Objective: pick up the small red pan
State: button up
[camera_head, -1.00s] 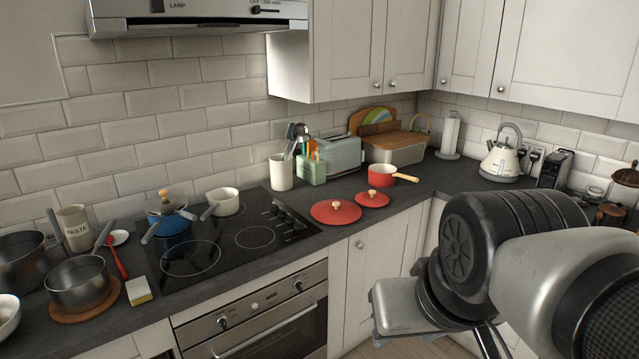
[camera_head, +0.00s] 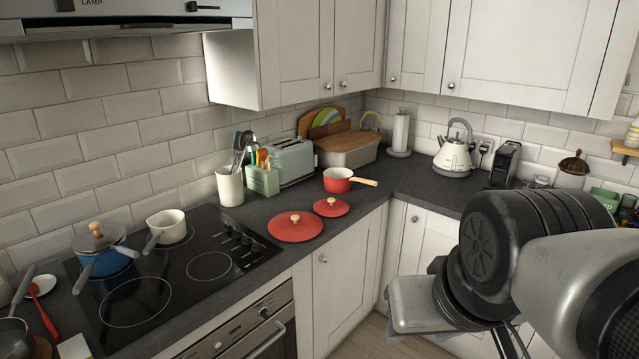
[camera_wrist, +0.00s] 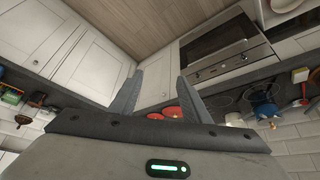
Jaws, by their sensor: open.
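The small red pan (camera_head: 338,185) stands on the dark worktop in the head view, near the inner corner. Its inside is pale and its light wooden handle points right. Two red lids with wooden knobs, a larger one (camera_head: 295,228) and a smaller one (camera_head: 331,208), lie flat in front of it. In the wrist view my gripper (camera_wrist: 160,76) has its two fingers spread apart with nothing between them. It is well away from the pan. Both red lids (camera_wrist: 172,111) show beyond the fingers there; I cannot make out the pan. In the head view my arm hides the lower right.
A kettle (camera_head: 453,154) stands to the right. The hob (camera_head: 209,265) with a blue pot (camera_head: 104,262) is to the left. Worktop right of the pan is clear.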

aim_at(337, 180)
jog(key=i+l+u, duration=0.4)
jog(key=i+l, duration=0.45)
jog(key=i, duration=0.25)
jog(key=i+l+u, duration=0.4)
jog(key=i+l, duration=0.55)
jog(key=l, duration=0.25)
